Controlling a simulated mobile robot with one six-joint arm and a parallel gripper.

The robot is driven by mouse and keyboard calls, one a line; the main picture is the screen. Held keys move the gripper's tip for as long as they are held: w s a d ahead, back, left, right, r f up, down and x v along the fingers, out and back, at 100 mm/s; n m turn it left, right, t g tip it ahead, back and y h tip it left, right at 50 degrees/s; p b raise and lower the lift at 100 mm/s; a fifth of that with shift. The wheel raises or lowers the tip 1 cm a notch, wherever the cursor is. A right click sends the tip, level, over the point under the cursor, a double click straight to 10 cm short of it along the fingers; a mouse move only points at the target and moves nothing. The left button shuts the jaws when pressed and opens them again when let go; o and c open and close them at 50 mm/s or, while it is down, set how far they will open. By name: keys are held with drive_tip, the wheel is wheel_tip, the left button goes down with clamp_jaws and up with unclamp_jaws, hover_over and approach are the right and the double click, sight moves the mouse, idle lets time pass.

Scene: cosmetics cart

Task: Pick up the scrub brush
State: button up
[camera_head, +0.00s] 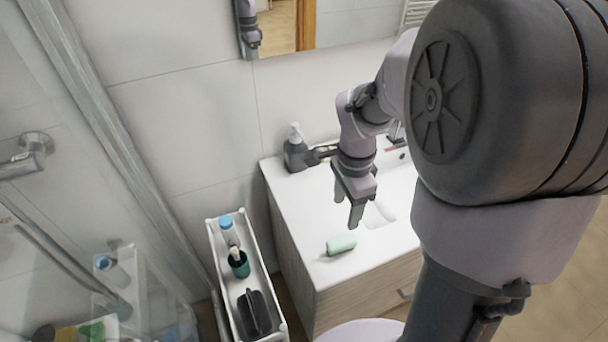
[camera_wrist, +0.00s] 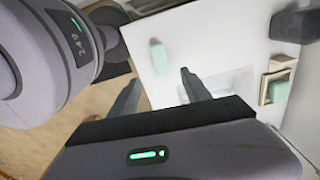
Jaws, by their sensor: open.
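A small pale green block (camera_head: 341,244), which looks like the scrub brush, lies on the white washbasin counter (camera_head: 310,215) near its front edge. It also shows in the wrist view (camera_wrist: 159,57), beyond the fingertips; its bristles are too small to make out. My gripper (camera_head: 348,205) points down above the counter, open and empty, behind the green block in the head view. Its two fingers show apart in the wrist view (camera_wrist: 160,80).
A dark soap dispenser (camera_head: 296,152) stands at the counter's back left. A wooden dish with a green piece (camera_wrist: 277,91) lies right in the wrist view. A white cart (camera_head: 215,240) beside the counter holds a blue-capped bottle, a teal cup and a dark item. A glass screen stands left.

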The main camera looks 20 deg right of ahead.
drive_tip(key=b, duration=0.3)
approach(342, 240)
drive_tip(key=f, duration=0.5)
drive_tip(key=shift+s+f, duration=0.15)
drive_tip(key=shift+s, duration=0.05)
wheel_tip(342, 240, down, 5)
drive_tip(key=b, duration=0.2)
drive_tip(key=shift+w+f+b, duration=0.1)
drive_tip(key=shift+f+b, duration=0.05)
drive_tip(key=shift+b, duration=0.15)
clamp_jaws()
